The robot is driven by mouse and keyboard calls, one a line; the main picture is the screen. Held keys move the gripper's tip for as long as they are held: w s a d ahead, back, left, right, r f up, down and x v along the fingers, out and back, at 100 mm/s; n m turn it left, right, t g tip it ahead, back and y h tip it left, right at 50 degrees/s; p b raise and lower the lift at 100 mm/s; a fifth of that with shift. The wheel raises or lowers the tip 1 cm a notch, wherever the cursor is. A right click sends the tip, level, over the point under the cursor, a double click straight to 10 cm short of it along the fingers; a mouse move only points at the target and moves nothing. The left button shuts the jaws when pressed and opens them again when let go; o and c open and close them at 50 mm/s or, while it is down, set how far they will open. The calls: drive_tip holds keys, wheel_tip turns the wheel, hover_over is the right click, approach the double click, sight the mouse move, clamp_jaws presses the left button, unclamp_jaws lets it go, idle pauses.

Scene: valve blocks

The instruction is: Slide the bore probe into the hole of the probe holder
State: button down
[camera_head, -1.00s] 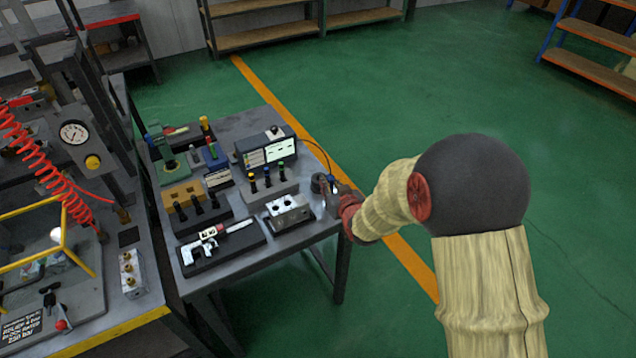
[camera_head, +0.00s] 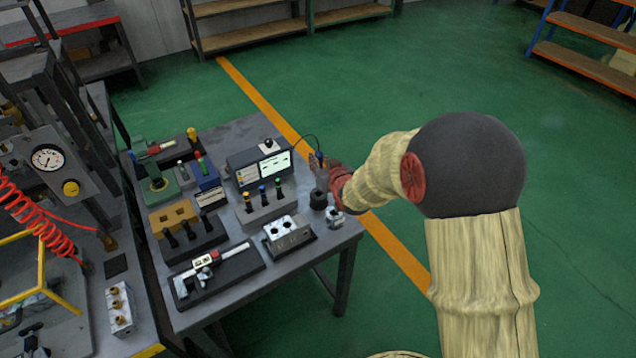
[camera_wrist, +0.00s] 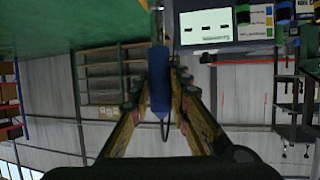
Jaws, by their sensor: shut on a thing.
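The bore probe (camera_wrist: 159,80) has a blue body and is held between the two fingers of my gripper (camera_wrist: 158,92) in the wrist view. A dark cable leaves one end of it, and a thin pale stem shows at the other. In the head view my gripper (camera_head: 325,176) is above the back right part of the table, with the blue top of the probe (camera_head: 320,156) standing out upright. A dark round block, seemingly the probe holder (camera_head: 318,200), stands on the table just below my gripper. Its hole and the probe's lower tip cannot be made out.
A grey display box (camera_head: 247,172) stands left of my gripper, with a cable arching to the probe. A rack with coloured plugs (camera_head: 266,207), a silver drilled block (camera_head: 287,232) and a small silver part (camera_head: 335,217) are close by. Green floor lies right of the table.

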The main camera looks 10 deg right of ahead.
wheel_tip(320, 180, down, 7)
drive_tip(key=shift+r+b, duration=0.1)
drive_tip(key=shift+b, duration=0.7)
drive_tip(key=c, duration=2.2)
unclamp_jaws()
drive_tip(key=shift+f, duration=0.2)
drive_tip(key=o, duration=0.4)
drive_tip(key=shift+r, duration=0.1)
drive_tip(key=shift+o, duration=0.6)
drive_tip(key=shift+r, duration=0.1)
